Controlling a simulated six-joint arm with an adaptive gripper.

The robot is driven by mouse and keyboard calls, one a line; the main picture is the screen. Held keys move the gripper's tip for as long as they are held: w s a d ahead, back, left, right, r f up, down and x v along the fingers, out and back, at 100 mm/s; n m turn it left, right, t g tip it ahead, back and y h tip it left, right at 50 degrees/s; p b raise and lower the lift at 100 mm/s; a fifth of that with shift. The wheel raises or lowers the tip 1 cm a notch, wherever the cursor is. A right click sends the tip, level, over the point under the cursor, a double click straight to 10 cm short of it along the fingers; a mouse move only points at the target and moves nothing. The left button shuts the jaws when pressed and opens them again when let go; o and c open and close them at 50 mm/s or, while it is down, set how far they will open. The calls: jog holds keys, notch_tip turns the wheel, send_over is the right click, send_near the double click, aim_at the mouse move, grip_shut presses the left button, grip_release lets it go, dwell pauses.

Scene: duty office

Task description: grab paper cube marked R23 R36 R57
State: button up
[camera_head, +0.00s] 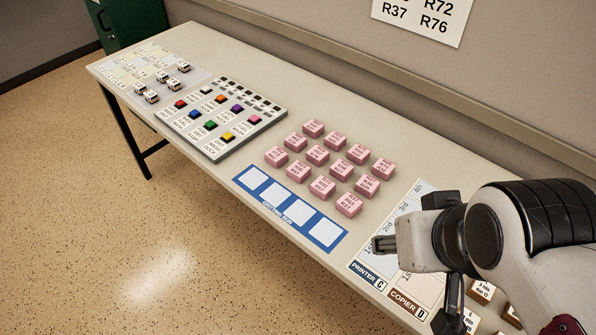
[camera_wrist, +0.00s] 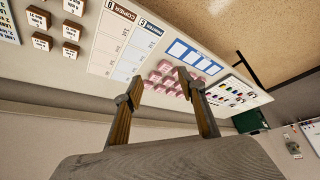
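Several pink paper cubes (camera_head: 318,155) sit in loose rows near the middle of the table. Each has small dark print on top, too small to read, so I cannot tell which is marked R23 R36 R57. They also show in the wrist view (camera_wrist: 163,77), partly behind my fingers. My gripper (camera_head: 384,244) is above the table to the right of the cubes, over the printer and copier sheet. In the wrist view my gripper (camera_wrist: 156,86) has its two fingers apart with nothing held between them.
A blue strip with white squares (camera_head: 283,206) lies in front of the cubes. A panel with coloured buttons (camera_head: 215,150) and small model vehicles (camera_head: 151,97) are to the left. Brown-sided blocks (camera_head: 482,291) lie at the right, below my arm. A wall stands behind the table.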

jog(key=o, duration=0.3)
